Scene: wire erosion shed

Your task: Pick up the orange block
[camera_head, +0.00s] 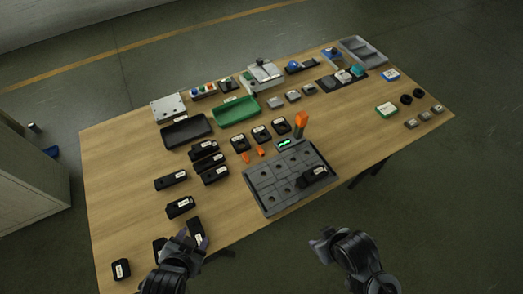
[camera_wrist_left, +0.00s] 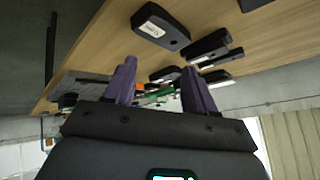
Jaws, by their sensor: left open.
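A taller orange part (camera_head: 301,121) stands upright at the tray's far edge. I cannot tell which is the task's block. My left gripper (camera_head: 192,240) is over the table's near edge, beside black labelled cases and well short of the orange pieces. Its purple fingers stand apart and empty in the left wrist view (camera_wrist_left: 160,82).
The grey compartment tray (camera_head: 268,205) holds a black case (camera_head: 313,176). Several black labelled cases (camera_head: 180,207) cover the left side. A black tray (camera_head: 187,130) and green tray (camera_head: 236,111) lie farther back. Bare wood (camera_head: 370,135) shows at right of centre.

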